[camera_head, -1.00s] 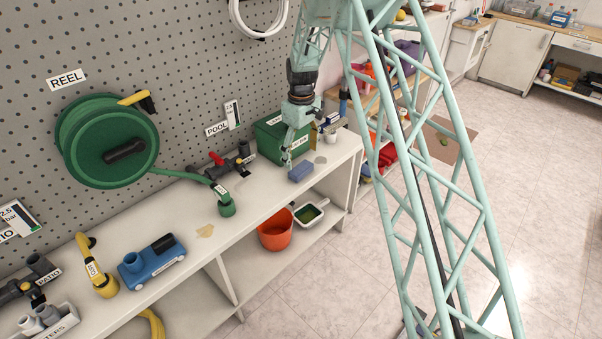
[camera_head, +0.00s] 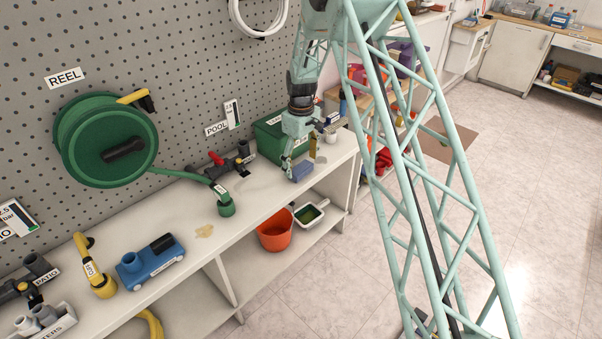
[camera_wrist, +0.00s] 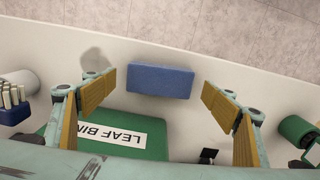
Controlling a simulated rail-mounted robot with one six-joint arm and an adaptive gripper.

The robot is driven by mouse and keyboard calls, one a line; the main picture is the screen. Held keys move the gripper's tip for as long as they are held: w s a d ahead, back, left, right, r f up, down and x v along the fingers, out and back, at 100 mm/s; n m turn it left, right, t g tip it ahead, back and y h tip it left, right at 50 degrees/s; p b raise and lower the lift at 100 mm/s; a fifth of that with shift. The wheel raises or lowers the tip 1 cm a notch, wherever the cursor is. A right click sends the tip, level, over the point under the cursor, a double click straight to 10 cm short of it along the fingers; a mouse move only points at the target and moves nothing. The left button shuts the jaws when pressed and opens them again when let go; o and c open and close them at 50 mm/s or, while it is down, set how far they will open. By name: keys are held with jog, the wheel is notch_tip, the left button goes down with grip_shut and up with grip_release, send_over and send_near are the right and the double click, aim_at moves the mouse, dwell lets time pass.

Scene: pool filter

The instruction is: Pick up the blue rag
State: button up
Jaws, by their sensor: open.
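The blue rag (camera_head: 301,171) is a folded, block-like pad lying on the white bench top, near its front edge and in front of the green leaf bin (camera_head: 268,138). In the wrist view the rag (camera_wrist: 160,80) lies crosswise just beyond the fingertips, roughly centred between them. My gripper (camera_head: 300,158) is above the rag with its fingers pointing down. In the wrist view my gripper (camera_wrist: 158,93) is open and empty, with one tan-padded finger on either side of the rag's span. I cannot tell the exact height left between fingertips and rag.
The leaf bin's green lid (camera_wrist: 170,143) lies close beside my fingers. A green hose fitting (camera_head: 226,205) and a pipe valve (camera_head: 233,166) stand left on the bench. An orange bucket (camera_head: 274,231) sits on the lower shelf. Bench surface around the rag's left is clear.

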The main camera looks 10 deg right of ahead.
jog(key=shift+f, duration=1.2)
jog(key=shift+c, duration=0.7)
jog(key=c, duration=0.7)
